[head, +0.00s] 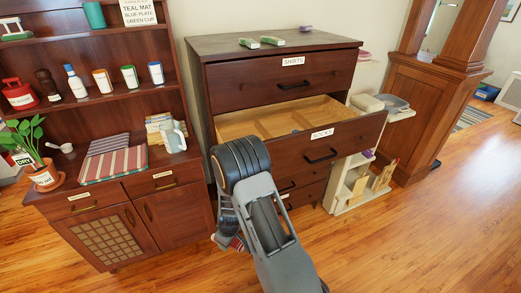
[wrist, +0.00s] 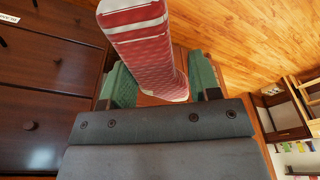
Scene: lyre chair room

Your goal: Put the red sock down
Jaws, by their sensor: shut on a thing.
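The red sock (wrist: 143,48) has pale stripes and fills the upper middle of the wrist view. It sits between the green pads of my gripper (wrist: 158,82), which is shut on it. In the head view my arm hides most of my gripper (head: 224,240), and only a small part of the red sock (head: 238,243) shows beside it. The sock is held in the air in front of the dresser (head: 225,80), below the level of the open drawer labelled SOCKS (head: 362,133). That drawer has wooden dividers, and the part I can see looks empty.
The SHIRTS drawer (head: 285,85) above is shut. A low cream shelf (head: 350,185) stands right. The wooden floor (head: 400,240) at front right is clear.

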